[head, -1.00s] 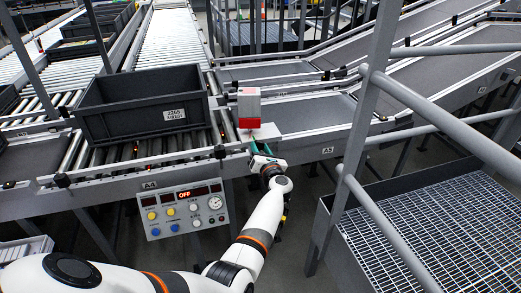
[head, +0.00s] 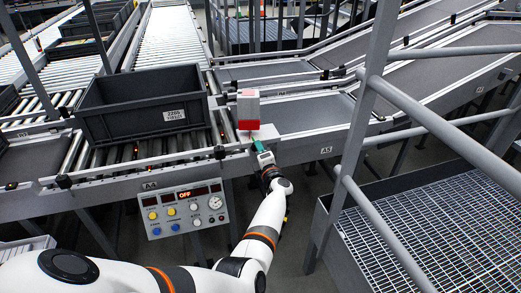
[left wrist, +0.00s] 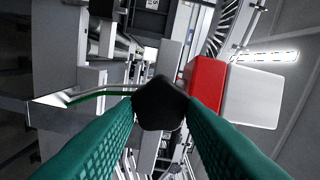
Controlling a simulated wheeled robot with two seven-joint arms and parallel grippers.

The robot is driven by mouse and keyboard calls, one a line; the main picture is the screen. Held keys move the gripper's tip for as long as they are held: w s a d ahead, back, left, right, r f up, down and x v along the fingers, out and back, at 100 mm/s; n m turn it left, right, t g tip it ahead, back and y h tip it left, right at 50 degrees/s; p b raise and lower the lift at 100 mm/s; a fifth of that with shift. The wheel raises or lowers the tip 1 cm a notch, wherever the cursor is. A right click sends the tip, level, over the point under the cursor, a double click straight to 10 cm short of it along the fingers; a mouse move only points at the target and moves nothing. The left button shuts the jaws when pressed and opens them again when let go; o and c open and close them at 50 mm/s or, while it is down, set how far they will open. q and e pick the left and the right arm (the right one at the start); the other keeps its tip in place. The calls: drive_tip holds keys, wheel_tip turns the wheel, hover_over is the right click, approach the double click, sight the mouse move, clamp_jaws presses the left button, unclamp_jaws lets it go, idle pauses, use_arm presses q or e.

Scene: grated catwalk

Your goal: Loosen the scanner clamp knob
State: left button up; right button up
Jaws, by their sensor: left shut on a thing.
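The scanner is a box with a red lower part and a white upper part (head: 248,108), at the conveyor's side rail in the head view. In the left wrist view its red part (left wrist: 206,86) and white part (left wrist: 252,95) are right of the knob. The black faceted clamp knob (left wrist: 160,103) sits between the green fingertips in the left wrist view. My left gripper (head: 257,146) is just below the scanner, shut on the knob. In the head view the knob is too small or hidden to make out. My right gripper is out of view.
A dark grey tote (head: 143,108) stands on the roller conveyor left of the scanner. A control panel (head: 183,209) with buttons and an "OFF" display hangs below the rail. Grey railings (head: 362,150) and a grated catwalk (head: 430,225) are close on the right.

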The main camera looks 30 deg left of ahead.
use_arm(q)
drive_tip(key=shift+a+m+p, duration=0.15)
drive_tip(key=shift+m+p, duration=0.9)
drive_tip(key=shift+m, duration=3.05)
drive_tip(key=o, duration=1)
drive_tip(key=shift+f, duration=0.1)
drive_tip(key=shift+f, duration=0.1)
